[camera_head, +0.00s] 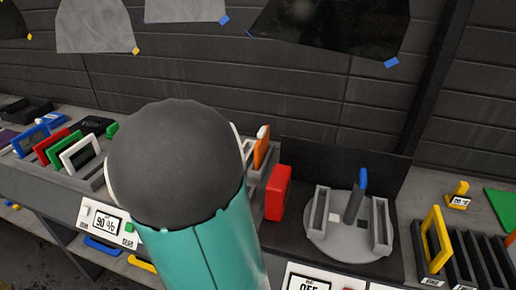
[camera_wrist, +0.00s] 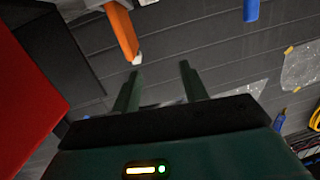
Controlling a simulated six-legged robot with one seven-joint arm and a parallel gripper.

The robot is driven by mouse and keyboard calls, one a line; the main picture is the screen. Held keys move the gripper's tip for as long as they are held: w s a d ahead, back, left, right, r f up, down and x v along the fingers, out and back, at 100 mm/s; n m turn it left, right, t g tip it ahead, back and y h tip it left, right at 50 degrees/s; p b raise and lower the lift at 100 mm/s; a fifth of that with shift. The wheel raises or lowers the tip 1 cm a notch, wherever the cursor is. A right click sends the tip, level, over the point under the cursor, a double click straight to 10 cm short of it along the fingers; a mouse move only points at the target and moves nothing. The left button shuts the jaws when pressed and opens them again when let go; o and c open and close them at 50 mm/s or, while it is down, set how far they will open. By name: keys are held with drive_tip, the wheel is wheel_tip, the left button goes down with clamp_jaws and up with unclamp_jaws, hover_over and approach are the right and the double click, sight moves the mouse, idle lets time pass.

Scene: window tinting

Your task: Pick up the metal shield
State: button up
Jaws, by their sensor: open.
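I cannot pick out a metal shield with certainty in either view. My gripper (camera_wrist: 160,68) is open in the wrist view, with two dark green fingers apart and nothing between them. In the head view my arm covers the middle of the bench and hides my gripper. An orange piece (camera_wrist: 122,32) with a pale tip is beyond the left fingertip in the wrist view. In the head view an orange panel (camera_head: 262,147) stands upright just right of my arm, beside a red block (camera_head: 278,192).
A round grey fixture (camera_head: 345,240) with two slotted holders and a blue-topped post stands right of my arm. Coloured frames fill a rack (camera_head: 90,180) at left. A yellow frame (camera_head: 436,240) stands at right. Film sheets (camera_head: 335,30) hang on the dark wall.

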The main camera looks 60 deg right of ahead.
sight(260, 135)
drive_tip(key=shift+m+g+h, duration=0.4)
drive_tip(key=shift+g+h, duration=0.4)
drive_tip(key=shift+g, duration=0.1)
drive_tip(key=d, duration=0.3)
drive_tip(key=s+d, duration=0.1)
drive_tip(key=d, duration=0.3)
drive_tip(key=s+d, duration=0.1)
drive_tip(key=d, duration=0.2)
drive_tip(key=shift+s+d+r, duration=0.2)
drive_tip(key=shift+d+r, duration=0.05)
drive_tip(key=shift+r, duration=0.15)
drive_tip(key=shift+w+d+r, duration=0.1)
drive_tip(key=shift+d, duration=1.25)
drive_tip(key=shift+w+d, duration=0.1)
drive_tip(key=shift+d, duration=1.2)
clamp_jaws()
